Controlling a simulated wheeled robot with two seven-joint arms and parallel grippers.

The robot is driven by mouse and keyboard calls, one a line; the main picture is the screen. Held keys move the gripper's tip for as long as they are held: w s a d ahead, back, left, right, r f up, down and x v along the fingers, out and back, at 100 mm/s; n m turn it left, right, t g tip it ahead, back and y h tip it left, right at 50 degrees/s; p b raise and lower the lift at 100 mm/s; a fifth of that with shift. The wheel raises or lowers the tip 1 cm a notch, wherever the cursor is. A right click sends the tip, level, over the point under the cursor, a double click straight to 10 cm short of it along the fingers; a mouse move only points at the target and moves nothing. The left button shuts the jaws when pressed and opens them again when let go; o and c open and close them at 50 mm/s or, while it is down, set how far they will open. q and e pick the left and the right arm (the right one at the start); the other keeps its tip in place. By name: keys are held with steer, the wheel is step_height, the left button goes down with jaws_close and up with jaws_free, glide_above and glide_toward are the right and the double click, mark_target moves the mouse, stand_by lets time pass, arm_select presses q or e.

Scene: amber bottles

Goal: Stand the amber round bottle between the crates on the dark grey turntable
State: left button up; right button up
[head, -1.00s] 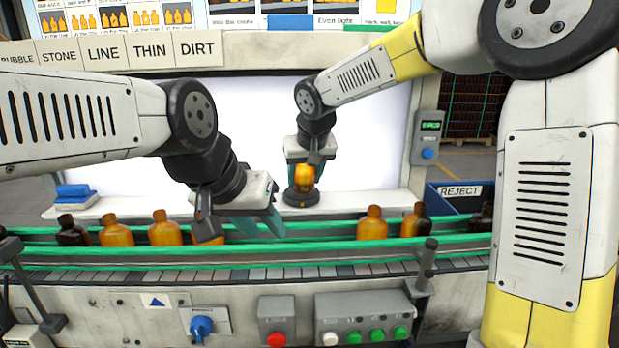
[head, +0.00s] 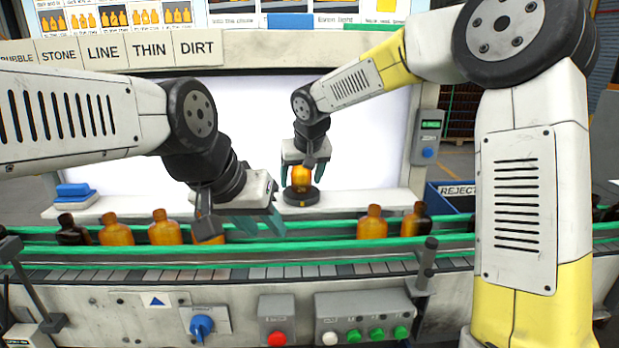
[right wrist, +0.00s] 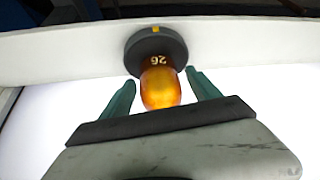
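An amber round bottle (head: 301,177) stands upright on the dark grey turntable (head: 300,197), on the white ledge behind the conveyor. My right gripper (head: 299,180) is above it, pointing down, with one teal finger on each side of the bottle. In the right wrist view the bottle (right wrist: 160,88) has a pale number 26 and gaps show between it and both fingers; the turntable (right wrist: 155,45) lies beyond. My right gripper is open there. My left gripper (head: 262,226) hangs over the conveyor; its fingers overlap in view, so its opening is unclear.
The conveyor (head: 330,270) with green rails carries amber bottles (head: 163,228) and dark ones (head: 72,231). A blue reject bin (head: 450,203) is at the right. Blue blocks (head: 72,194) lie on the ledge's left end. The ledge beside the turntable is clear.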

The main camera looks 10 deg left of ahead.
steer(key=shift+r, duration=0.1)
steer(key=shift+s+r, duration=0.1)
steer(key=shift+r, duration=0.25)
steer(key=v, duration=1.2)
steer(key=s+d+f+m+h, duration=0.1)
steer(key=s+d, duration=0.4)
steer(key=d, duration=0.2)
steer(key=s+d+m, duration=0.1)
steer(key=s+d, duration=0.3)
steer(key=d, duration=0.4)
steer(key=s+d+f+m, duration=0.1)
steer(key=s+d+f, duration=0.2)
steer(key=s, duration=0.3)
steer(key=s+d+f+m, duration=0.1)
steer(key=s+d+f, duration=0.2)
steer(key=s+d, duration=0.3)
steer(key=shift+s+f+t+y, duration=0.3)
steer(key=shift+s+y, duration=0.1)
steer(key=shift+s, duration=0.2)
